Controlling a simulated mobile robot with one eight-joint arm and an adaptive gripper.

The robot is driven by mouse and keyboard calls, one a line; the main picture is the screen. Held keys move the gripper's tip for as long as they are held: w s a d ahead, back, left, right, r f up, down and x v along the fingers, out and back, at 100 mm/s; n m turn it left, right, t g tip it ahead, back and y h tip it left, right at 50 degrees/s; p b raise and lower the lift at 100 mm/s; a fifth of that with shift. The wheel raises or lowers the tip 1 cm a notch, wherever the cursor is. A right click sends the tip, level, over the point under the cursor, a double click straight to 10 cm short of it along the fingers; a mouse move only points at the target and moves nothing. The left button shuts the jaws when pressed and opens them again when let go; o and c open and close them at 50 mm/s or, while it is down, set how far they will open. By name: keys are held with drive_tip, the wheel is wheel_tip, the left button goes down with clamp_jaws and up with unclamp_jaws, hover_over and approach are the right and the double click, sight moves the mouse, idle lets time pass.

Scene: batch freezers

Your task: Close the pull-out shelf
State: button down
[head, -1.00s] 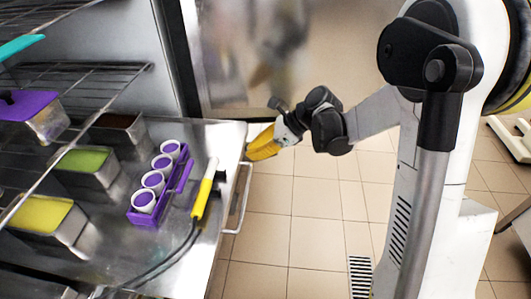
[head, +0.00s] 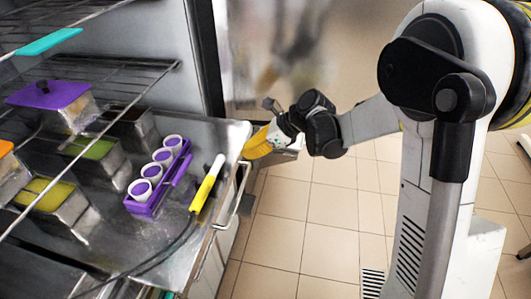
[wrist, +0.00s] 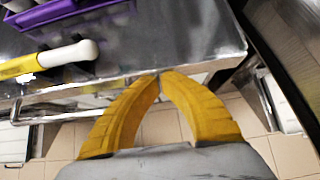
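The pull-out shelf (head: 206,135) is a metal tray that still stands out from the cabinet past its side post. It has a bar handle (head: 236,196) along its front; the handle also shows in the wrist view (wrist: 60,117). My gripper (head: 252,143) is at the shelf's front edge near the far corner, beyond the handle. In the wrist view, the two yellow fingertips (wrist: 160,76) meet at the front edge, with nothing between them. They appear to touch the edge.
On the shelf stand a purple rack with white cups (head: 150,201), a yellow-and-white tool (head: 206,184) with a cable, and metal tubs (head: 50,200). Wire racks (head: 110,68) hang above. A post (head: 208,60) stands behind. Tiled floor (head: 320,210) is clear in front.

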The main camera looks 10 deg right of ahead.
drive_tip(key=w+a, duration=0.2)
drive_tip(key=a, duration=0.5)
drive_tip(key=w+a, duration=0.3)
drive_tip(key=a, duration=0.5)
drive_tip(key=w+a+p, duration=0.1)
drive_tip(key=w+a, duration=0.2)
drive_tip(key=a, duration=0.4)
drive_tip(key=shift+a, duration=0.2)
drive_tip(key=shift+d, duration=0.1)
